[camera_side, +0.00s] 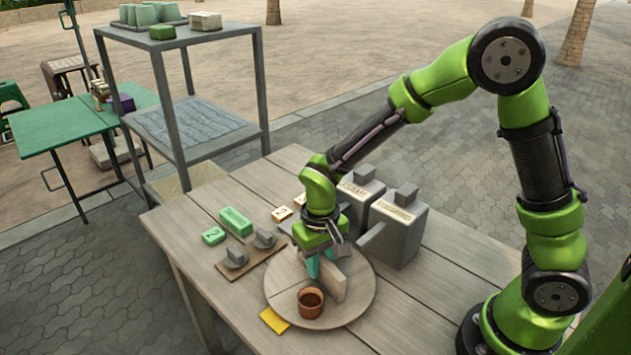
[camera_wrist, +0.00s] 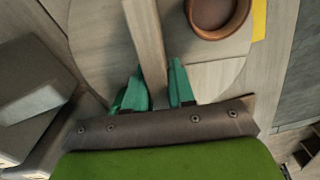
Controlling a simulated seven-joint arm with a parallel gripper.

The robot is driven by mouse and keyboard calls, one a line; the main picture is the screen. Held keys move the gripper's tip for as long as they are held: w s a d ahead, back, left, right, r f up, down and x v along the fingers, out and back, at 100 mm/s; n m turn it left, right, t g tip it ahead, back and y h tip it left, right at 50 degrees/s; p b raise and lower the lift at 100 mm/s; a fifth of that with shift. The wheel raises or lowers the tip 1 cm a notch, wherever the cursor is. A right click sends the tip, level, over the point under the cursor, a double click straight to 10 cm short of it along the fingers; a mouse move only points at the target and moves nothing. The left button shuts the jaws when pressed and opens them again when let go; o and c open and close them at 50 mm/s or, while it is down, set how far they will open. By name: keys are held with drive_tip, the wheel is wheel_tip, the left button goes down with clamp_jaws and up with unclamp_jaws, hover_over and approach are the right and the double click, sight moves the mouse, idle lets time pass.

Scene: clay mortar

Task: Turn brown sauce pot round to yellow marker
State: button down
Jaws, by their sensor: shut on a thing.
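A round wooden turntable (camera_side: 356,292) lies on the table. The brown sauce pot (camera_side: 311,303) stands upright on it near its front rim. The yellow marker (camera_side: 273,320) lies flat on the table at the front-left edge of the disc, close to the pot. An upright wooden bar (camera_side: 337,283) rises from the disc. My gripper (camera_side: 323,268) is shut on this bar, with teal fingers either side of it. The wrist view shows the gripper (camera_wrist: 158,88), the bar (camera_wrist: 148,45), the pot (camera_wrist: 217,14) and a yellow strip of the marker (camera_wrist: 259,24) beyond the pot.
Two grey lidded canisters (camera_side: 395,230) stand close behind the disc. Left of it are a small board (camera_side: 243,268) with grey pieces, green blocks (camera_side: 236,221) and small tiles (camera_side: 282,213). Bare planks lie right of the disc. A shelf (camera_side: 190,125) stands behind.

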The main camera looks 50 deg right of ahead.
drive_tip(key=shift+m, duration=3.2)
drive_tip(key=c, duration=1)
unclamp_jaws()
drive_tip(key=shift+c, duration=0.2)
wheel_tip(320, 180, up, 17)
drive_tip(key=shift+f, duration=0.1)
